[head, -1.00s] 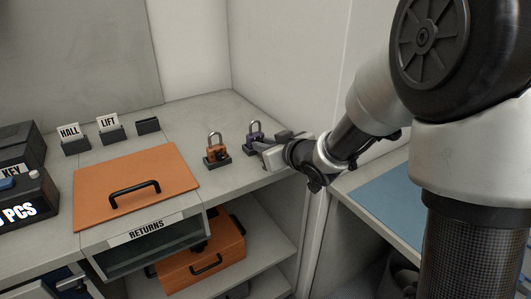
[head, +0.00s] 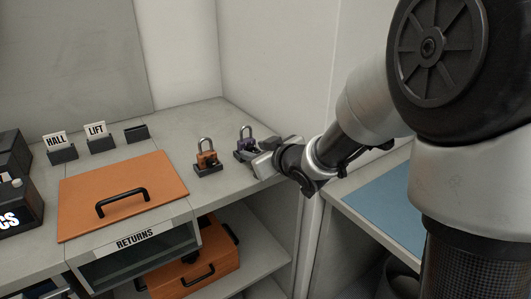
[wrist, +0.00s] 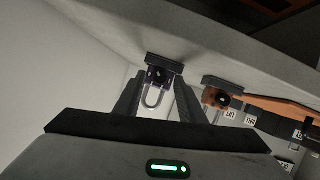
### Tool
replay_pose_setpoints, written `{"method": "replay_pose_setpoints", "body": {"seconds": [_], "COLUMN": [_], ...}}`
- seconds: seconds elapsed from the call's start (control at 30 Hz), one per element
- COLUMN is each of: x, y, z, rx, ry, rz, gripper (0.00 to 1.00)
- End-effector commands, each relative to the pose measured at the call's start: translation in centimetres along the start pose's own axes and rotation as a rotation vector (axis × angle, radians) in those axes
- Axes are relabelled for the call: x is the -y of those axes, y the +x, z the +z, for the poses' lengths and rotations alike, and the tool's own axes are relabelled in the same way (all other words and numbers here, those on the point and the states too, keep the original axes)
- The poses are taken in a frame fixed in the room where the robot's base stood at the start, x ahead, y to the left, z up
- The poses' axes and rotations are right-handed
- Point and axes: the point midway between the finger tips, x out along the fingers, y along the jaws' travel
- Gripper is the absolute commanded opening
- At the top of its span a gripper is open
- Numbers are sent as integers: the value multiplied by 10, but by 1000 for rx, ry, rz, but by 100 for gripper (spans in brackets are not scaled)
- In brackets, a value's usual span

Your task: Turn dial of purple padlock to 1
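The purple padlock (head: 245,137) stands upright in a small dark base on the grey counter, right of the orange padlock (head: 206,157). My gripper (head: 250,155) is in front of it and hides its lower part in the head view. In the wrist view, which is upside down, the purple padlock (wrist: 156,77) shows between the two fingertips of my gripper (wrist: 158,92), with its round dark dial facing me. The fingers are apart, and I cannot tell whether either touches it. The dial's number is too small to read. The orange padlock (wrist: 217,97) is beside the right finger.
An orange panel with a black handle (head: 122,190) lies left on the counter (head: 178,122). Card holders marked HALL (head: 61,148) and LIFT (head: 100,138) stand behind it. A RETURNS drawer (head: 138,240) and an orange case (head: 192,268) are below. A wall is close on the right.

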Motion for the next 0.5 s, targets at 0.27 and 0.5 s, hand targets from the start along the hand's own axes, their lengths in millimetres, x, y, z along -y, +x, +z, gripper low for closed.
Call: {"method": "replay_pose_setpoints", "body": {"seconds": [0.27, 0.5], "x": [-2, -2], "y": [-52, -113], "z": [-4, -5], "rx": [-1, -1], "ry": [-1, 0], "rz": [4, 4], "gripper": [36, 36]}}
